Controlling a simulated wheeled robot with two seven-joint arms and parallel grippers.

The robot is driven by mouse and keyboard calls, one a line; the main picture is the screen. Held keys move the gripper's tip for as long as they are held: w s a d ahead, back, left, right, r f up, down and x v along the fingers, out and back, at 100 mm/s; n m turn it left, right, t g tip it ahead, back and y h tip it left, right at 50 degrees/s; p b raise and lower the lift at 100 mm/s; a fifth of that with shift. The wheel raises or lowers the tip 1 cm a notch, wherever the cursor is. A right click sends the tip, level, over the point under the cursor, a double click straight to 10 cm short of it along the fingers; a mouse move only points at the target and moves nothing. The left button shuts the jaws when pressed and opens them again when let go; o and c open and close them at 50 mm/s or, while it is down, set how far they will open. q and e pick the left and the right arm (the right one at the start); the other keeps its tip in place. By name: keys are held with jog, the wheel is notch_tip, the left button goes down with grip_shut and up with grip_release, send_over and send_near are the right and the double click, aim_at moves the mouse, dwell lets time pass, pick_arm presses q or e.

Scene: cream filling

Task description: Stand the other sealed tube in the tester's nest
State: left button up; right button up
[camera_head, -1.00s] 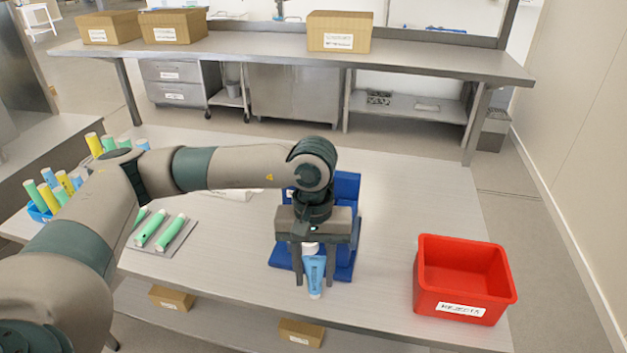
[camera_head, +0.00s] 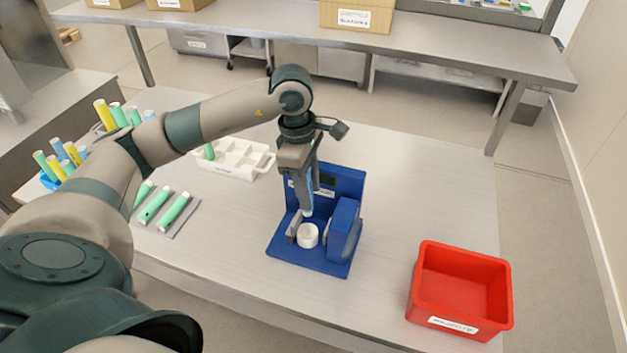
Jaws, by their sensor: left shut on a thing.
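The tester (camera_head: 285,257) is a blue stand on the table, with a back plate, a block on its right side and a white round cup, its nest (camera_head: 307,236), on the base. My left gripper (camera_head: 305,208) points down over the tester, just above and behind the nest. It is shut on a light-blue tube (camera_head: 310,192), which is mostly hidden by the fingers and looks roughly upright. I cannot tell whether the tube's lower end touches the nest. The nest's opening looks empty from here. My right gripper is not in view.
A red bin (camera_head: 459,290) stands at the right. Several green tubes lie on a grey plate (camera_head: 184,224) at the left, near a blue rack (camera_head: 47,182) of coloured tubes.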

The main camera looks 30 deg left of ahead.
aim_at(310, 215)
pick_arm(q)
jog(key=shift+s+r, duration=0.15)
jog(key=shift+s, duration=0.2)
jog(key=shift+w+f, duration=0.2)
jog(key=shift+f, duration=0.3)
jog(key=shift+f+b, duration=0.4)
jog(key=shift+f, duration=0.05)
jog(key=shift+f+b, duration=0.85)
jog(key=shift+f, duration=1.2)
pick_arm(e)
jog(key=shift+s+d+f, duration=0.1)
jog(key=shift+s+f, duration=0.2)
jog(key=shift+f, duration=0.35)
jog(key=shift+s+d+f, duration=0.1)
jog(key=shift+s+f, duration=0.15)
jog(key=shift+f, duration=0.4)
pick_arm(q)
jog(key=shift+b, duration=0.4)
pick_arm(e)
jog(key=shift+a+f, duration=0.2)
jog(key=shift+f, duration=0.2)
pick_arm(q)
jog(key=shift+f, duration=0.2)
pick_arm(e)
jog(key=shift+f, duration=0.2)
